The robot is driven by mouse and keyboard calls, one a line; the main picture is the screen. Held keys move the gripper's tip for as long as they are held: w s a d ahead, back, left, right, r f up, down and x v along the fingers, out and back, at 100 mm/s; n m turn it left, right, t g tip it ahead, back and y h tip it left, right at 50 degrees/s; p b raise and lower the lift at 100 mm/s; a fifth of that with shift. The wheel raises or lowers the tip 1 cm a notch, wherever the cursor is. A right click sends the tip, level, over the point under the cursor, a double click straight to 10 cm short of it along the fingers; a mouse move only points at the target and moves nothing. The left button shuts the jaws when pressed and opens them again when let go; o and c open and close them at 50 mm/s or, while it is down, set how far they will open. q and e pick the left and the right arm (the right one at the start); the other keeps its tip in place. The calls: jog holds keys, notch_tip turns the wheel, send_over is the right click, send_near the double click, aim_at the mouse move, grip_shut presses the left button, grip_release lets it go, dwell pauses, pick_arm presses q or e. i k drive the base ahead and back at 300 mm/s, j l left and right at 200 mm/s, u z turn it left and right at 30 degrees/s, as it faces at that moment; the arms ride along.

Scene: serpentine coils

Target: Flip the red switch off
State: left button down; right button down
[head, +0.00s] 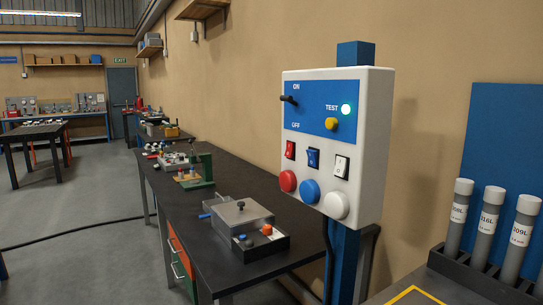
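The red rocker switch (290,150) is in the left of the row of three rockers on a white control box (372,150). It is small, and I cannot tell for certain which way it is tipped. A blue rocker (313,158) and a white rocker (342,166) sit to its right. A large round red button (288,181) is just below it. Neither of my grippers is in view.
The box is on a blue post (355,54). Its blue plate has a black lever (289,100) near ON, a lit green lamp (346,109) and a yellow knob (331,124). Grey tubes (487,227) stand at right. A dark bench (215,204) runs left.

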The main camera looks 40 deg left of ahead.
aim_at(290, 153)
jog(key=i+j, duration=0.15)
jog(key=j, duration=0.2)
jog(key=i+j, duration=0.1)
jog(key=j, duration=0.2)
jog(key=i+j, duration=0.15)
jog(key=j, duration=0.2)
jog(key=i+j, duration=0.15)
jog(key=j, duration=0.15)
